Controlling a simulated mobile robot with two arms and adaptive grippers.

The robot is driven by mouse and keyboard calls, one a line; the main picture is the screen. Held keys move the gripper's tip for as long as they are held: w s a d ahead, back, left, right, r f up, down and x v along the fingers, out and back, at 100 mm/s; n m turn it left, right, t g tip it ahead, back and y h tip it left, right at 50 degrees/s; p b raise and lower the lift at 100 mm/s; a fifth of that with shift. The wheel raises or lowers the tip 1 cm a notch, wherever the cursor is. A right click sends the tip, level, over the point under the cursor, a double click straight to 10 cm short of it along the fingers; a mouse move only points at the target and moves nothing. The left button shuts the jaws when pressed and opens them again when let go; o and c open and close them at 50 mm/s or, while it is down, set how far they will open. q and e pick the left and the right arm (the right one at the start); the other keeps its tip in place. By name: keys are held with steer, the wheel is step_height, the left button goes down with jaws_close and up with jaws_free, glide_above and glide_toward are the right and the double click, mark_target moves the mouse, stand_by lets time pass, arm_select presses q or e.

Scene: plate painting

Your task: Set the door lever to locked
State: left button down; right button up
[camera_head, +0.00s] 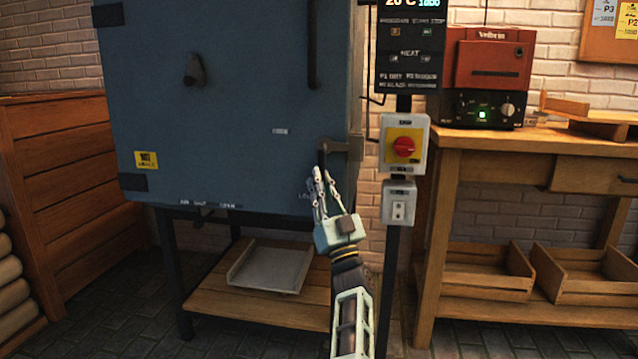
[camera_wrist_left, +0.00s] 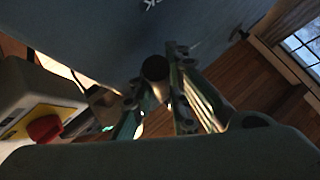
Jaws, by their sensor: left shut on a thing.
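The blue kiln door (camera_head: 240,100) is shut in the head view. The door lever (camera_head: 338,147) sits at its right edge, with a brownish arm whose end bends down toward my gripper. My left gripper (camera_head: 319,175) has its fingers closed around the lever's lower end. In the left wrist view, the dark round end of the lever (camera_wrist_left: 155,68) shows between the fingertips of the gripper (camera_wrist_left: 158,88). White lettering on the door beside the fingers is partly hidden by them. My right gripper is in neither view.
Right of the door stand a control panel (camera_head: 410,45) and a red-and-yellow switch box (camera_head: 404,146) on a post, close to my left arm. A wooden workbench (camera_head: 520,140) is at the right. A tray (camera_head: 270,268) lies on the low shelf under the kiln.

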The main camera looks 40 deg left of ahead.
arm_select(q)
steer(key=shift+w+d+f, duration=0.1)
steer(key=shift+w+d, duration=0.05)
steer(key=c, duration=1.7)
jaws_free()
steer(key=v, duration=1.2)
